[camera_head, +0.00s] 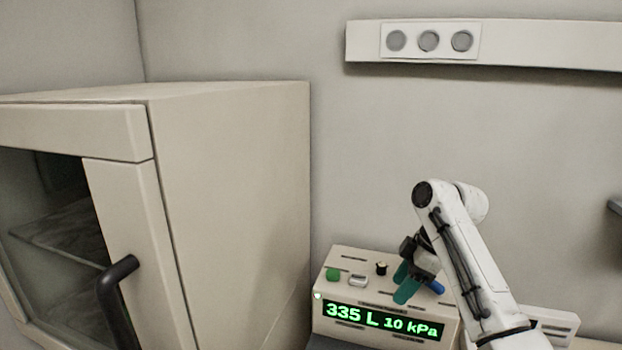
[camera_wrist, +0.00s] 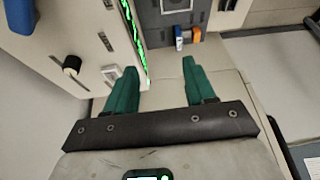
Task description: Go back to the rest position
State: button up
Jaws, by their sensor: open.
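My gripper (camera_head: 403,280) has green fingers and is above the top of the display device (camera_head: 345,262), near its right part. In the wrist view the two green fingertips (camera_wrist: 160,75) are apart with nothing between them. The device shows "335 L 10 kPa" in green on its front. It has a green button (camera_head: 333,275), a white switch (camera_head: 358,281) and a black knob (camera_head: 381,268) on top. The knob also shows in the wrist view (camera_wrist: 71,65), left of the fingers. I cannot tell whether the fingers touch the device in the head view.
A large beige cabinet (camera_head: 235,190) with a glass front and a black handle (camera_head: 118,285) stands at the left. A socket strip (camera_head: 430,41) is on the back wall. In the wrist view a small blue and white item (camera_wrist: 179,38) and an orange one (camera_wrist: 196,34) lie beyond the fingertips.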

jog(key=s+f+m, duration=0.2)
jog(key=s+f, duration=0.3)
jog(key=s+a+f+m+t, duration=0.1)
jog(key=s+f+m, duration=0.2)
jog(key=s+f, duration=0.2)
jog(key=s+a+f+m+t, duration=0.1)
jog(key=s+f+m, duration=0.1)
jog(key=s+f, duration=0.3)
jog(key=shift+s+f+h, duration=0.15)
jog(key=shift+f+h, duration=0.05)
jog(key=shift+f, duration=0.45)
jog(key=shift+s+f+h, duration=0.15)
jog(key=shift+f+h, duration=0.05)
jog(key=shift+f, duration=0.4)
jog(key=s+d+m+t+h, duration=0.15)
jog(key=s+d+m, duration=0.25)
jog(key=s, duration=0.6)
jog(key=s+d+m+t+h, duration=0.15)
jog(key=s+d+m, duration=0.25)
jog(key=s, duration=0.7)
jog(key=s+d+f+g+b, duration=0.1)
jog(key=s+f+g+b, duration=0.1)
jog(key=s+f+b, duration=0.3)
jog(key=s+d+f+g+b, duration=0.1)
jog(key=s+f+g+b, duration=0.2)
jog(key=f, duration=0.8)
jog(key=s+b, duration=0.2)
jog(key=s, duration=0.1)
jog(key=shift+f+h, duration=0.25)
jog(key=shift+h, duration=0.15)
